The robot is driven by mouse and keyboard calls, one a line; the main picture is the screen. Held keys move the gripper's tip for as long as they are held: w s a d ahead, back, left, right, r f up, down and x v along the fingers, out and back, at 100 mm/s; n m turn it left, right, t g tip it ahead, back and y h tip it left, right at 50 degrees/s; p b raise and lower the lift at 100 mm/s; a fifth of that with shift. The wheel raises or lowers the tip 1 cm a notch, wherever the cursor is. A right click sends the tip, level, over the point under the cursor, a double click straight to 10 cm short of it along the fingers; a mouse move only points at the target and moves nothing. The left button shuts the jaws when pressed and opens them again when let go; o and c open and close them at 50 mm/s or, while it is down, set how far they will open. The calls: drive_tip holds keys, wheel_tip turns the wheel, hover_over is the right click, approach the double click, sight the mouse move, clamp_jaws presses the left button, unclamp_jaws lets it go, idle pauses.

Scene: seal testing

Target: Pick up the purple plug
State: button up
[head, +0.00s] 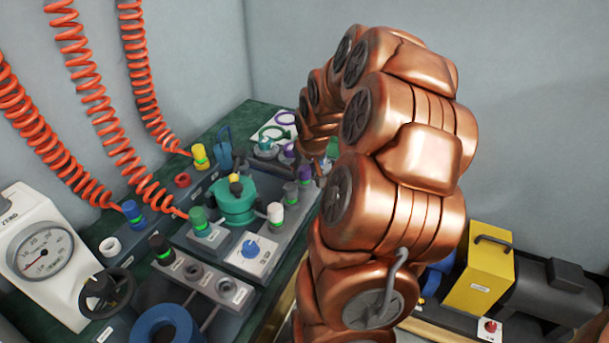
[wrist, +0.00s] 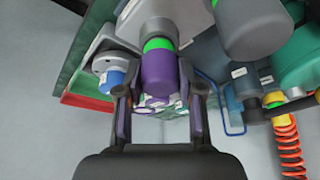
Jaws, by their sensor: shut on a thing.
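The purple plug (wrist: 160,78) is in the middle of the wrist view, between the two fingers of my gripper (wrist: 160,92). The gripper is shut on it. A green band (wrist: 158,44) and a grey cylindrical part adjoin the plug's far end; I cannot tell whether the plug is still seated there. In the head view a small purple patch (head: 289,150) shows beside my arm, which hides most of the gripper and plug.
A green round vessel (head: 236,203) stands among several coloured plugs. A white plug (head: 275,213) and grey plug (head: 291,191) stand nearby. A blue-tipped fitting (wrist: 113,79) is left of the fingers, and a blue wire loop (wrist: 234,120) is right. Orange coiled hoses (head: 85,90) hang at the left.

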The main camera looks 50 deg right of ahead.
clamp_jaws()
